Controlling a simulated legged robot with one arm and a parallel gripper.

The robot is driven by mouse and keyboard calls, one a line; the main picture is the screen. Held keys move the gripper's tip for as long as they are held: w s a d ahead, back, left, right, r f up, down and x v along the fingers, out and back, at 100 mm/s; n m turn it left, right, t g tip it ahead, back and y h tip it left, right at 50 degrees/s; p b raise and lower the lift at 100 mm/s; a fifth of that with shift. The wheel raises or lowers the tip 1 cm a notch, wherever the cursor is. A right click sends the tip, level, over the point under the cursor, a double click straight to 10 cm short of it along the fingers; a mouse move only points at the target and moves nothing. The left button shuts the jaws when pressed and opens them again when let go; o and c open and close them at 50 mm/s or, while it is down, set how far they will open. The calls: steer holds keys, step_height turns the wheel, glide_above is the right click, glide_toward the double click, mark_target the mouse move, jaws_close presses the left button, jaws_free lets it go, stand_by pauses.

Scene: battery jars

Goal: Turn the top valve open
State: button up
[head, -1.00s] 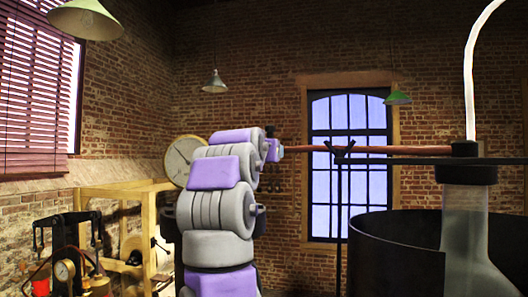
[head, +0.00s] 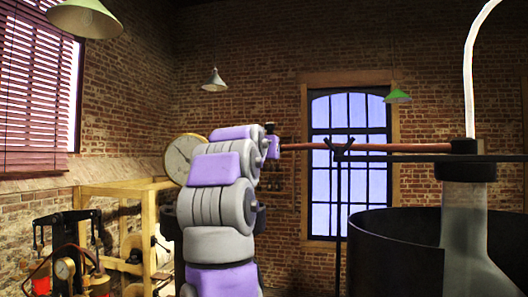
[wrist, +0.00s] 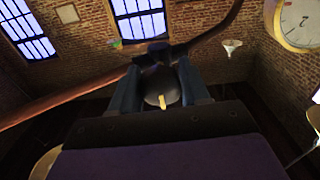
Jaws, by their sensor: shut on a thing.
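The top valve shows in the wrist view as a dark rounded knob (wrist: 162,86) with a small yellow mark on its near face. My gripper (wrist: 160,80) has one finger on each side of it and is shut on it. A copper-red pipe (wrist: 75,92) runs behind the knob and meets a dark fitting there. In the head view the pipe (head: 400,147) runs from my gripper (head: 272,147) rightward to a black cap on a grey jar neck. The knob is hidden by my arm in the head view.
A thin black stand (head: 340,195) with a forked top supports the pipe. A large dark open tub (head: 395,255) surrounds the jar (head: 465,225) at right.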

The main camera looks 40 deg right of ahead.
steer(key=shift+w+f+n+b, duration=0.1)
steer(key=shift+n+b, duration=0.3)
steer(key=shift+n, duration=1)
stand_by(0.8)
steer(key=shift+n, duration=0.3)
